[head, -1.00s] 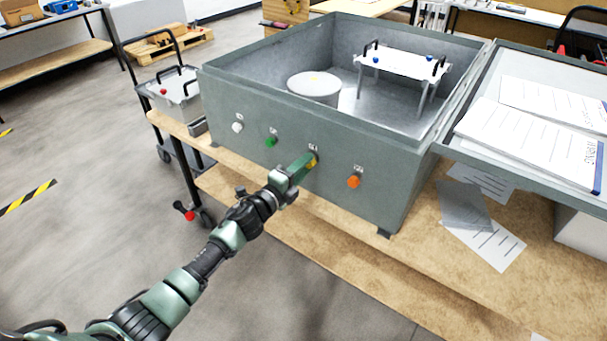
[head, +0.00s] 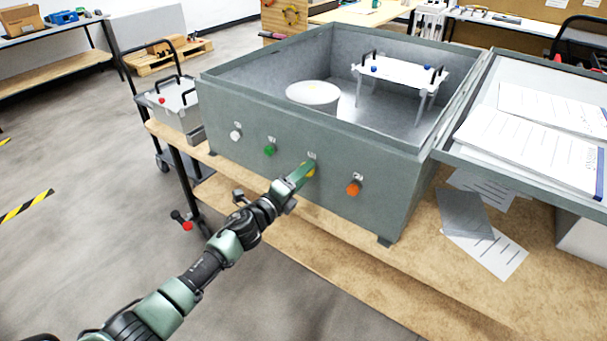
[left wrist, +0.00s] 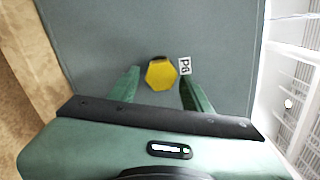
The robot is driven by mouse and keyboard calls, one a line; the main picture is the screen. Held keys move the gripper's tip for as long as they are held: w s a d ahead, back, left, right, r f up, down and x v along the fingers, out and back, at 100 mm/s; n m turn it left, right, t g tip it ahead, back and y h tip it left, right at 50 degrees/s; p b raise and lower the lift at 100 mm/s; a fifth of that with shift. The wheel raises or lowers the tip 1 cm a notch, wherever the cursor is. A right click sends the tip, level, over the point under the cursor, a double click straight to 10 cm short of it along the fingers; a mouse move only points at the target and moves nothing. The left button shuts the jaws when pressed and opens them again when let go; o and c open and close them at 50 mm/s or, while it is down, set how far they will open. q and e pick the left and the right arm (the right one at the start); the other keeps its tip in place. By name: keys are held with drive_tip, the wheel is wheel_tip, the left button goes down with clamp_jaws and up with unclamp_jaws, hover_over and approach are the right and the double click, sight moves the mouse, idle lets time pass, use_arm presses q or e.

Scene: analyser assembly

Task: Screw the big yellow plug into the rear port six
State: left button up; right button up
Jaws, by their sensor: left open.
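The big yellow plug (head: 310,171) sits at a port in the front face of the grey-green metal box (head: 330,203). In the left wrist view its hexagonal yellow head (left wrist: 161,75) faces the camera, next to a label (left wrist: 185,66) that seems to read P6. My left gripper (head: 306,169) is at the plug, its fingers pointing at the box face. In the left wrist view the left gripper (left wrist: 158,85) is open, with one green finger on each side of the plug and gaps between. How deep the plug sits is hidden. My right gripper is not in view.
White (head: 236,135), green (head: 269,150) and orange (head: 353,188) plugs sit along the same face. The box stands open on a wooden bench (head: 455,290), holding a white cylinder (head: 313,95) and a raised plate (head: 402,69). Papers lie at the right.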

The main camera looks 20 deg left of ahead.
use_arm(q)
drive_tip(key=n+p, duration=0.2)
drive_tip(key=n, duration=0.5)
drive_tip(key=n+p, duration=0.2)
drive_tip(key=n, duration=0.5)
drive_tip(key=r+n+p, duration=0.1)
drive_tip(key=n+p, duration=0.2)
drive_tip(key=n, duration=0.4)
drive_tip(key=shift+w+a+n, duration=0.1)
drive_tip(key=shift+a+n, duration=0.3)
clamp_jaws()
drive_tip(key=shift+d, duration=0.1)
